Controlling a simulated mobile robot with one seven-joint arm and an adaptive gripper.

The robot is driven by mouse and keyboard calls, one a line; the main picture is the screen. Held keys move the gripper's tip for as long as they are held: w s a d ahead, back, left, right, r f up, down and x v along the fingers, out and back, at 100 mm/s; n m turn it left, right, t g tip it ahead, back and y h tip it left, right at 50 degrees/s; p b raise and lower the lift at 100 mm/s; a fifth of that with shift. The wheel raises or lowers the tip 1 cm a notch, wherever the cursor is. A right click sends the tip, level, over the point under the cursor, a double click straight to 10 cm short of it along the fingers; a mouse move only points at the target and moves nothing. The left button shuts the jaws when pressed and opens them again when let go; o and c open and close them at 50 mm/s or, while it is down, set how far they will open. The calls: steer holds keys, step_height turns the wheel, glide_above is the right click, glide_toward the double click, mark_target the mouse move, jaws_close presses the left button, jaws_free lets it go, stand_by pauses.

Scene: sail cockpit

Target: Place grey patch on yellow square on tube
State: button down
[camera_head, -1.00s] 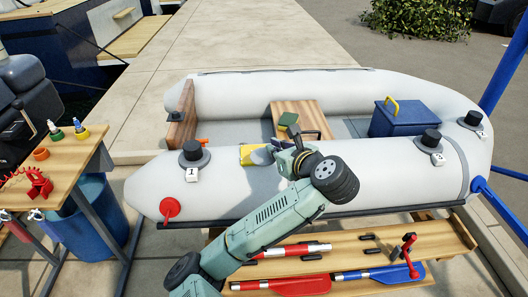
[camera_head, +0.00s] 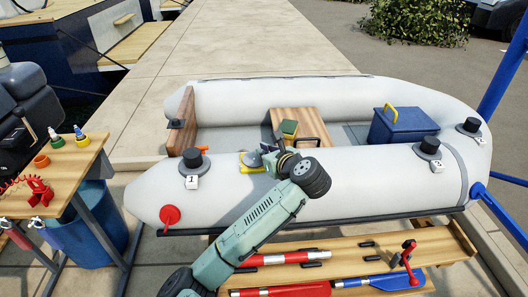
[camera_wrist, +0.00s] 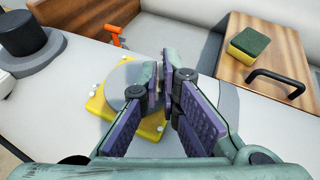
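The grey patch (camera_wrist: 124,79) is a flat disc over the yellow square (camera_wrist: 150,124) on the near tube (camera_head: 330,195). Yellow and several white corner dots show around the disc. I cannot tell whether the disc touches the square all over. In the head view, the yellow square (camera_head: 246,166) is partly hidden by my gripper (camera_head: 266,154). In the wrist view, my gripper (camera_wrist: 163,76) has its fingertips close together at the disc's right edge. They look shut on the patch; the exact contact is partly hidden by the left finger.
A wooden seat (camera_wrist: 282,50) with a yellow-green sponge (camera_wrist: 249,45) and a black handle lies beyond. A black valve cap (camera_head: 192,160) with a tag stands left of the square. An orange lever (camera_wrist: 116,30) is behind. A blue box (camera_head: 401,126) sits farther right.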

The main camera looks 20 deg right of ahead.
steer(key=shift+f, duration=0.15)
steer(key=c, duration=1.8)
jaws_free()
steer(key=shift+r, duration=0.25)
steer(key=p+v, duration=0.2)
steer(key=v, duration=1)
steer(key=shift+d, duration=0.1)
